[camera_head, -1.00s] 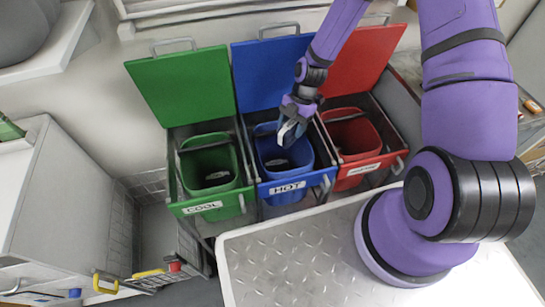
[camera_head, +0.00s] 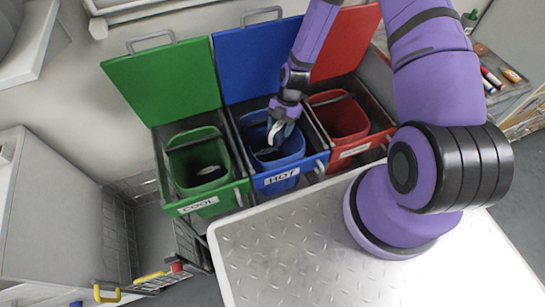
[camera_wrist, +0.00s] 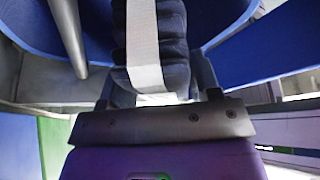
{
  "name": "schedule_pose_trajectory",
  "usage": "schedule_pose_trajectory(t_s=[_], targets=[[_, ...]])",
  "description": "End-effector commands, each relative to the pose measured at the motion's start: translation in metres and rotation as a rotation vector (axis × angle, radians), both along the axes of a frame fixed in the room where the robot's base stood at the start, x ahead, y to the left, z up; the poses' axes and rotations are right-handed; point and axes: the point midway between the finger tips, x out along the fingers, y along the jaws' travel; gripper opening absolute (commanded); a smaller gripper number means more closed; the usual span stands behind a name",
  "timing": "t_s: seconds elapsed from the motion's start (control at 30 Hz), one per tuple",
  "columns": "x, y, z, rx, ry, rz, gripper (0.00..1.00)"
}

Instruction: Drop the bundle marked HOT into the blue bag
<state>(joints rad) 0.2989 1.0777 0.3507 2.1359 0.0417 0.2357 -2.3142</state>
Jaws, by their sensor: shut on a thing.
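The blue bag (camera_head: 259,160) hangs open as a liner in the middle bin, whose front carries a HOT label (camera_head: 282,177). My gripper (camera_head: 280,131) points down over the mouth of the blue bag. The wrist view shows my gripper shut on a dark navy folded bundle (camera_wrist: 178,50) with a white band (camera_wrist: 143,45) around it. No lettering on the band is readable from here. Blue surfaces surround the bundle in the wrist view. In the head view the bundle is mostly hidden by my gripper.
A green bin (camera_head: 213,199) marked COOL stands left of the blue one. A red bin (camera_head: 362,146) stands to its right, its label unreadable. Their lids stand open behind. A grey ridged plate (camera_head: 300,250) lies in front; a wire basket stands at the lower left.

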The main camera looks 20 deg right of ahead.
Motion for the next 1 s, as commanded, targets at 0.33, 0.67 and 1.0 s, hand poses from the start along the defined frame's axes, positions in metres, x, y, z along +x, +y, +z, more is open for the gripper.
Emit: schedule_pose_trajectory(t_s=[0.33,0.67,1.0], targets=[[0.0,0.0,-0.001,0.0,0.0,0.0,0.69],[0.0,0.0,-0.001,0.0,0.0,0.0,0.87],[0.01,-0.013,0.033,0.0,-0.004,0.0,0.87]])
